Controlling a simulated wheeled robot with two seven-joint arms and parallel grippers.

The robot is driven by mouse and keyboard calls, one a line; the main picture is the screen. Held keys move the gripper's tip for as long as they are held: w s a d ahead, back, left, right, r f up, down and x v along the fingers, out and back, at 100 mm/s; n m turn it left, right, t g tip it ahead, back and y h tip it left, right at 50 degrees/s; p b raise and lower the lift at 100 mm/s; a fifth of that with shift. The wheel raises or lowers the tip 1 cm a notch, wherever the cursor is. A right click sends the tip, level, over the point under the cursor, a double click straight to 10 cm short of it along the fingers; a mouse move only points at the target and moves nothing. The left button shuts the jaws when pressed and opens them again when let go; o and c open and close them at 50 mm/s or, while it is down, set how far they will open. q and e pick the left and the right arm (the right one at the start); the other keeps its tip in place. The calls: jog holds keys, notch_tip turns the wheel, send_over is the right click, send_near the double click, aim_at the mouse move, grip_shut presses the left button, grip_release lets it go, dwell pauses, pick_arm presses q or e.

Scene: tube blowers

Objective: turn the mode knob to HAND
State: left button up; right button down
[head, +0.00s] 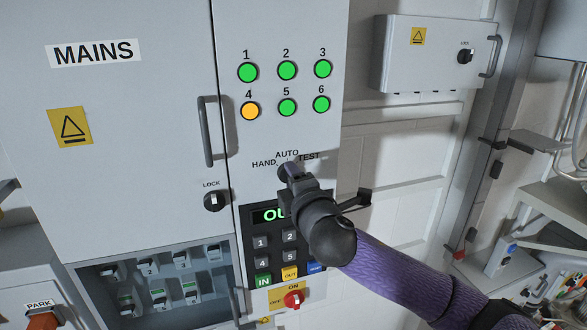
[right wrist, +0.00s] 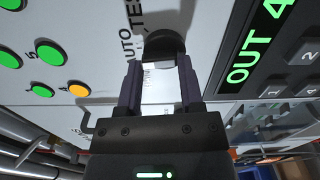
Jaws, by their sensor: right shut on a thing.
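The mode knob is a dark round knob (right wrist: 165,45) on the grey panel, under the labels HAND, AUTO and TEST (head: 287,158). My right gripper (head: 290,172) is at the knob in the head view and covers most of it. In the right wrist view the two fingers of my right gripper (right wrist: 160,72) stand on either side of the knob's grip and are shut on it. The knob's pointer is hidden, so I cannot tell which label it points to. My left gripper is not in view.
Numbered lamps sit above the knob; lamp 4 (head: 250,111) is orange, the others green. A keypad (head: 262,242) with a green display (right wrist: 257,45) reading OUT 4 is below. A door handle (head: 205,132) and a LOCK knob (head: 214,201) are to the left.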

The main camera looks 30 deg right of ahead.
jog(key=shift+a+f+n+p, duration=0.1)
jog(key=shift+n+p, duration=2.1)
jog(key=shift+n, duration=2.1)
jog(key=shift+c, duration=1.2)
grip_release()
jog(key=shift+w, duration=0.1)
jog(key=b+v, duration=0.3)
jog(key=v, duration=0.7)
